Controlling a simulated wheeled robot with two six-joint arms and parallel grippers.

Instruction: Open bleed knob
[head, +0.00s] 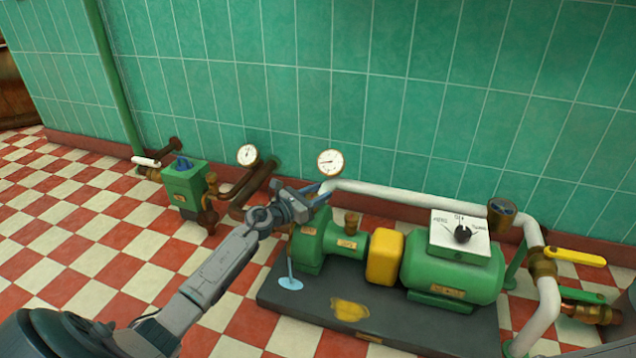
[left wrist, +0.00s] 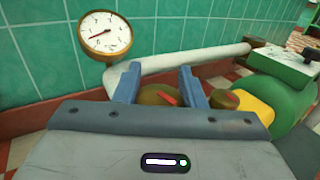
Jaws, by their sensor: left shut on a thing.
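The bleed knob is a brass round knob with a red mark (left wrist: 166,98), seen in the left wrist view on top of the green pump. My left gripper (head: 317,193) is over the left end of the green pump (head: 309,248). In the left wrist view its two blue fingers (left wrist: 160,80) stand on either side of the knob, shut on it. In the head view the gripper hides the knob. My right gripper is not in view.
A dial gauge (head: 330,162) stands just behind my gripper, beside a white pipe (head: 400,197). A brass cap (head: 352,222), a yellow coupling guard (head: 384,257) and a green motor with a switch box (head: 459,236) lie to the right. Checkered floor is open at left.

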